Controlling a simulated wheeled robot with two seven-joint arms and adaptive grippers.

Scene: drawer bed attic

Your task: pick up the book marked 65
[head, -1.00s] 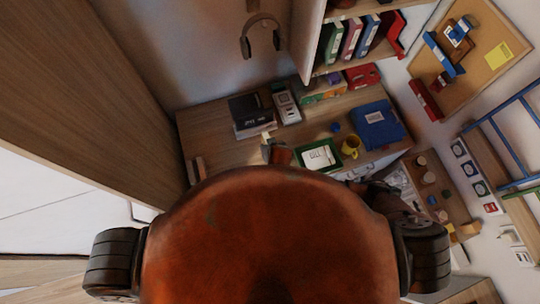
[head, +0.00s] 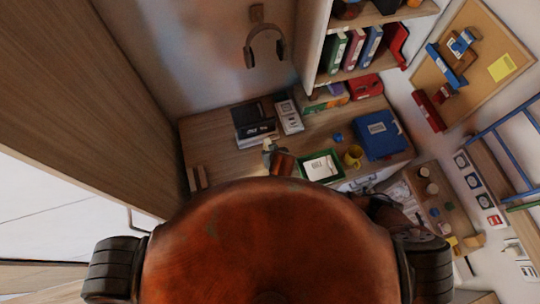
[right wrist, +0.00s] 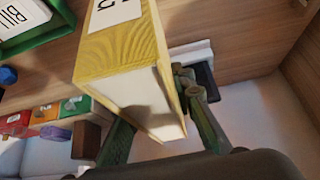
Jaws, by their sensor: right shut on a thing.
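A book with yellow, wood-grained covers (right wrist: 125,45) and pale page edges fills the middle of the right wrist view. A white label with dark characters is on it, cut off by the top edge, so I cannot read the full number. My right gripper (right wrist: 152,108) is shut on this book, with one dark green finger on each side. In the head view the right gripper and book are small and mostly hidden by my rust-coloured body. My left gripper is not in view.
The wooden desk (head: 220,152) holds dark boxes (head: 252,118), a green-rimmed tray (head: 320,166), a yellow mug (head: 353,156) and a blue binder (head: 380,134). A shelf with several binders (head: 352,48) rises behind. Headphones (head: 264,48) hang on the wall.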

